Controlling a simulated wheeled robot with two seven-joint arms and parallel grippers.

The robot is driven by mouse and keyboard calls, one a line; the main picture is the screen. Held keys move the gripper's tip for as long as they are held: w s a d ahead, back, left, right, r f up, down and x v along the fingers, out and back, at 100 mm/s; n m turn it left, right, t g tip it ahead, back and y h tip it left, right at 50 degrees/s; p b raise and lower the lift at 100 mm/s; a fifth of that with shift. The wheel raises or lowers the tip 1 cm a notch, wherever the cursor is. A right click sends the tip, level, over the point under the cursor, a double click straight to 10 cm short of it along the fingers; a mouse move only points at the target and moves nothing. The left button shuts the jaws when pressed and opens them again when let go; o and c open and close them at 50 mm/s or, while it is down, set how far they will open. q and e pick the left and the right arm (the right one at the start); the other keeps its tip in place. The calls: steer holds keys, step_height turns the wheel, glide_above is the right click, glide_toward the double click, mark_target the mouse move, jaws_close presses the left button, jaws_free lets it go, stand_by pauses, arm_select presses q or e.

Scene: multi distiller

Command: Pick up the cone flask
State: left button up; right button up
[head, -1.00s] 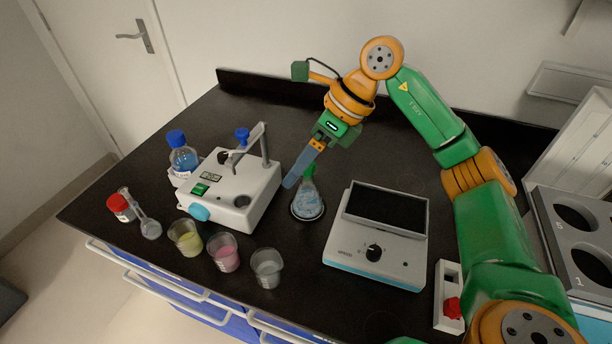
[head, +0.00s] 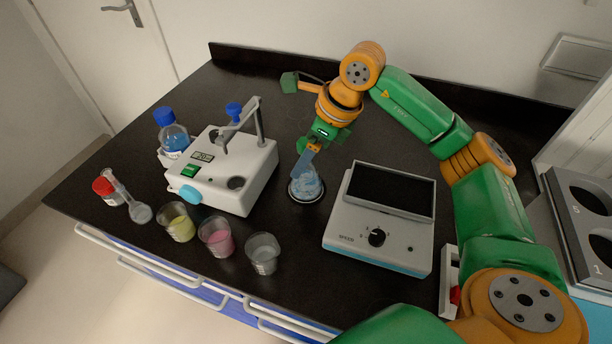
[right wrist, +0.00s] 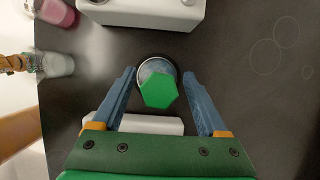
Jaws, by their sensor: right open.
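The cone flask (head: 306,184) stands upright on the black bench, with bluish contents low in it, between the two white devices. Its green stopper (right wrist: 158,91) hides most of its body in the right wrist view. My right gripper (head: 304,166) is open at the flask's upper part. In the right wrist view its two blue fingers (right wrist: 161,74) lie on either side of the stopper, with a gap on each side. The fingers partly hide the flask's neck in the head view.
A white device (head: 232,190) with a lever stands left of the flask, and a white device with a black plate (head: 388,240) stands right. Beakers with yellow (head: 178,224), pink (head: 216,238) and grey (head: 263,255) contents stand near the front edge. The bench behind is clear.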

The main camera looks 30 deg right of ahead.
jaws_close()
stand_by(1.3)
